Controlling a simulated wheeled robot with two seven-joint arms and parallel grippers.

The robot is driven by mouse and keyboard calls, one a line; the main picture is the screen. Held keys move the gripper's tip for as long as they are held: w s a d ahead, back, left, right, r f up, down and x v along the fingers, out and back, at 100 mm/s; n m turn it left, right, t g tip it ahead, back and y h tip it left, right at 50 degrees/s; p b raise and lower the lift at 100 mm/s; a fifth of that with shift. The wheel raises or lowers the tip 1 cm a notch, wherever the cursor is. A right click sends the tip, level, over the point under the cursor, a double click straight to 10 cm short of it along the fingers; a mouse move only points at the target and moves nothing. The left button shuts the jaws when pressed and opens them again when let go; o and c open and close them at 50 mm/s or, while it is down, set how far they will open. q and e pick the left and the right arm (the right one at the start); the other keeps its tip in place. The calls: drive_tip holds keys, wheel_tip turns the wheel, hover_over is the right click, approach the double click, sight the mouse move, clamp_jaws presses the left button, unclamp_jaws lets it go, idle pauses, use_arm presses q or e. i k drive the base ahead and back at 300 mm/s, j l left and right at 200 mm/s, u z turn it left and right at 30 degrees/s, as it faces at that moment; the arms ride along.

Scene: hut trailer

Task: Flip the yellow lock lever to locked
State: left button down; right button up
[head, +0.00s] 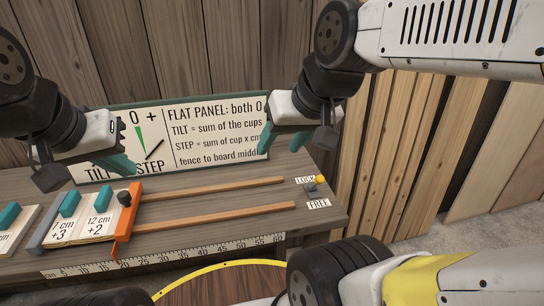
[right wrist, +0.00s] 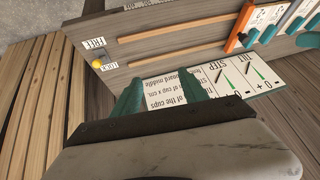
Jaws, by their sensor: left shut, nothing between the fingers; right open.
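The yellow lock lever (head: 320,179) is a small yellow knob on a dark grey base at the right end of the bench. Its knob lies beside the LOCK label (head: 304,181), nearer to it than to the FREE label (head: 318,204). In the right wrist view the yellow knob (right wrist: 97,63) shows at the left, by LOCK. My right gripper (head: 283,141) is open and empty, above the back of the bench, left of and apart from the lever. Its teal fingers (right wrist: 180,97) also show in the right wrist view. My left gripper (head: 116,164) is shut and empty before the sign's left part.
A green-framed sign (head: 215,132) stands along the back. Two wooden rails (head: 215,222) run to an orange fence (head: 126,222) with a black knob. Cup boards with teal handles (head: 97,217) lie left. A ruler (head: 180,254) lines the front edge. Wooden planks stand right.

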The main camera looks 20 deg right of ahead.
sight(320, 179)
drive_tip(key=z, duration=1.25)
